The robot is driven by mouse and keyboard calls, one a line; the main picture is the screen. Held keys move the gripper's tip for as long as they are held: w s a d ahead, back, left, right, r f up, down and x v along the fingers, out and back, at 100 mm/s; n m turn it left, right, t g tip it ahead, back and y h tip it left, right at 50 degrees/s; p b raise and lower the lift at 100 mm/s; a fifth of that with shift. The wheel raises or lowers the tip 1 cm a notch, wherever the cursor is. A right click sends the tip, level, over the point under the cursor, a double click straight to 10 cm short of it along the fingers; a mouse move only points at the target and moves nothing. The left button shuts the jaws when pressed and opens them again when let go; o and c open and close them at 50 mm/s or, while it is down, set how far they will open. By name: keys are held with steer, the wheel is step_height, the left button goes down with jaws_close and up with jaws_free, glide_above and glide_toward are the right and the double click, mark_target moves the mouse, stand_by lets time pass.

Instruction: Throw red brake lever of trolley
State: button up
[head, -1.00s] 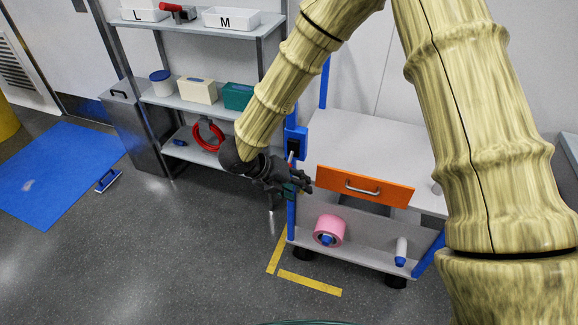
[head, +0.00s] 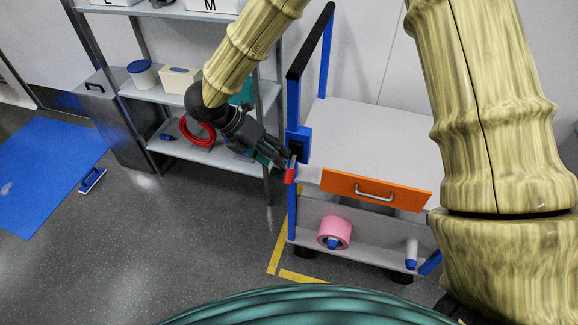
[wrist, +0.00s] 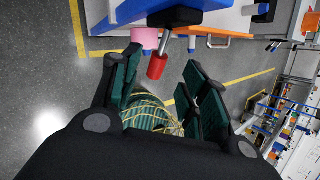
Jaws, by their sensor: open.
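The trolley (head: 350,150) stands right of centre in the head view, with blue posts and a grey top. Its brake lever has a red handle (head: 290,172) below a blue housing (head: 300,140) on the left post, tilted downward. In the wrist view the red handle (wrist: 157,67) hangs from a dark bracket (wrist: 175,17), just beyond and between the fingertips. My gripper (head: 272,154) is open and empty, close to the left of the handle. In the wrist view my gripper (wrist: 160,85) has its fingers spread either side; contact with the handle cannot be told.
An orange drawer (head: 350,187) sits under the trolley top. A pink roll (head: 335,232) and a white bottle (head: 411,250) are on its lower shelf. A shelf rack (head: 215,155) with a red coil (head: 197,132) stands behind my gripper. Grey floor (head: 190,230) is clear in front.

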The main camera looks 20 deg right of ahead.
mark_target(291, 168)
steer(key=x, duration=0.8)
steer(key=shift+d+f, duration=0.2)
jaws_close()
